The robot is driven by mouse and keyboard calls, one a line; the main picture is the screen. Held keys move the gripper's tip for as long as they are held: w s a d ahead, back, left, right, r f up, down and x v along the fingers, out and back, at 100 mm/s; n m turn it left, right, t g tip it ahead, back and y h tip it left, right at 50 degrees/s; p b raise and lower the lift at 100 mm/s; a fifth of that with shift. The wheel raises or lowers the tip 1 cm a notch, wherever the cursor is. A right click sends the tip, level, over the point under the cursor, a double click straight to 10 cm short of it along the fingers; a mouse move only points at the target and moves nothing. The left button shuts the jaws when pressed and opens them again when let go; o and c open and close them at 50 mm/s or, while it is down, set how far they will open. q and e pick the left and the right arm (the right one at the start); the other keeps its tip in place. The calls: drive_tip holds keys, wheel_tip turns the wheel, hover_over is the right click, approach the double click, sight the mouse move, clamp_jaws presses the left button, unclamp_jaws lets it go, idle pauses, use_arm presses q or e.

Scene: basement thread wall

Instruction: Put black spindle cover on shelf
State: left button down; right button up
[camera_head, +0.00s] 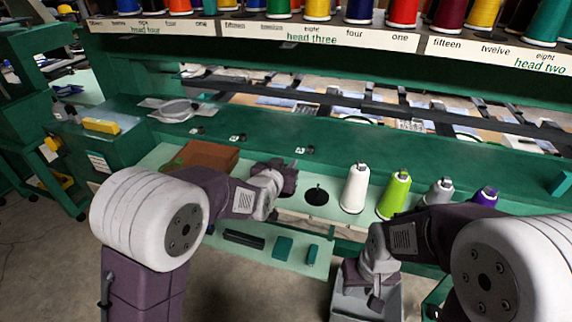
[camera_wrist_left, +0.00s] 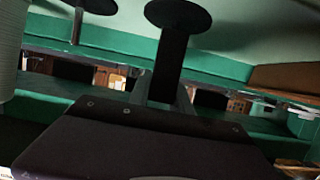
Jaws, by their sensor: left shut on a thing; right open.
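My left gripper (camera_head: 287,178) is over the pale green upper shelf (camera_head: 262,160), left of a bare black spindle (camera_head: 316,196). It is shut on a narrow black block, which I take to be the black spindle cover (camera_wrist_left: 172,68). The wrist view appears upside down. There the cover overlaps a black round spindle base (camera_wrist_left: 178,15); whether it touches that spindle, I cannot tell. My right gripper (camera_head: 373,296) is open, low, over a grey bin (camera_head: 350,304). A lower pale green shelf (camera_head: 262,257) is below my left arm.
White (camera_head: 355,188), lime (camera_head: 394,196), grey and purple thread cones stand right of the bare spindle. A brown box (camera_head: 206,157) is left of my left gripper and shows in the wrist view (camera_wrist_left: 285,78). A black bar (camera_head: 244,239) and green blocks (camera_head: 283,248) lie on the lower shelf.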

use_arm(q)
drive_tip(key=shift+f, duration=0.1)
idle(0.3)
drive_tip(key=shift+f+b, duration=0.25)
drive_tip(key=shift+b, duration=0.15)
drive_tip(key=c, duration=1.1)
unclamp_jaws()
drive_tip(key=v, duration=0.9)
drive_tip(key=shift+a, duration=0.1)
